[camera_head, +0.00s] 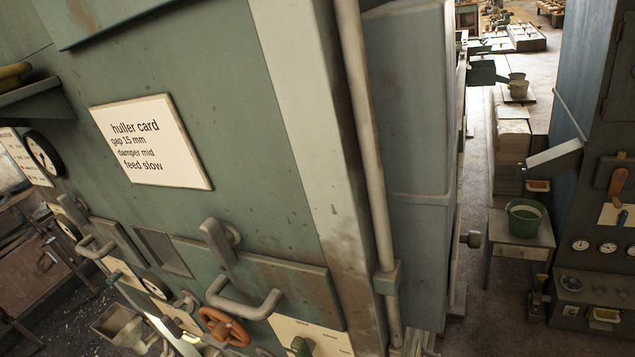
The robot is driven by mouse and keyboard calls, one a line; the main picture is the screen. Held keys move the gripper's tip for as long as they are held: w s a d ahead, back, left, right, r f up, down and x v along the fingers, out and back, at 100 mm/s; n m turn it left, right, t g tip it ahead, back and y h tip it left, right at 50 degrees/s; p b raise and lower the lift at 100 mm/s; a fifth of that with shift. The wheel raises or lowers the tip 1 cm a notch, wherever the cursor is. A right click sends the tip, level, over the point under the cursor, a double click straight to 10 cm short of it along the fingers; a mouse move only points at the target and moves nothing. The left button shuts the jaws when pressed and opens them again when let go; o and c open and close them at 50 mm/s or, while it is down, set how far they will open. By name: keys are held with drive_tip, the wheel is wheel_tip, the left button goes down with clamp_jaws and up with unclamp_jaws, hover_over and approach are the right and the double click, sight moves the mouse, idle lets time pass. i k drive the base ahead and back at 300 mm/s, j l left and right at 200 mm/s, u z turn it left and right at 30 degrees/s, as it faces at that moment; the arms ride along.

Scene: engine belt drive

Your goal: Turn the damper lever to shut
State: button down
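My gripper does not show in this view. A dark green lever knob (301,346) sits on a cream plate (330,338) with small labels at the bottom edge; the labels are too small to read and the lower part is cut off. A grey lever-shaped handle (219,243) hangs from a round pivot on the green machine panel (180,100), tilted slightly. I cannot tell which of these is the damper lever. A white card (150,142) reads "huller card, gap 15 mm, damper mid, feed slow".
A grey bar handle (243,303) and an orange handwheel (223,327) stick out below. A vertical pipe (366,140) runs along the machine's right corner. Right of it is an aisle with a table (520,238) bearing a green bucket (525,222). Another machine stands at far right.

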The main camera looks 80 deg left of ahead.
sight(118, 274)
drive_tip(key=k+l+u, duration=0.1)
drive_tip(key=u, duration=0.3)
drive_tip(key=k+l+u, duration=0.1)
drive_tip(key=u, duration=0.3)
drive_tip(key=k+l+u, duration=0.15)
drive_tip(key=u, duration=2.3)
